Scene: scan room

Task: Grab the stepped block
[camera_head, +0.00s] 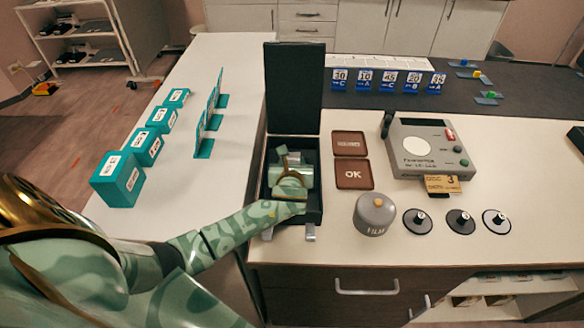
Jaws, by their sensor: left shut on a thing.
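The stepped block (296,158), silvery grey, sits in the open black case (313,212) at the front edge of the counter. My left gripper (289,171) reaches down into the case and is shut on the block. The gripper and its wrist hide much of the block, so its steps are hard to make out. I cannot tell whether the block is lifted off the case floor. My right gripper is not in view.
The case's lid (293,88) stands upright behind it. Two brown plates (352,174), a grey film pot (374,214), black discs (416,222) and a grey device (427,147) lie to the right. Teal boxes (118,180) and teal stands (204,140) are on the left counter.

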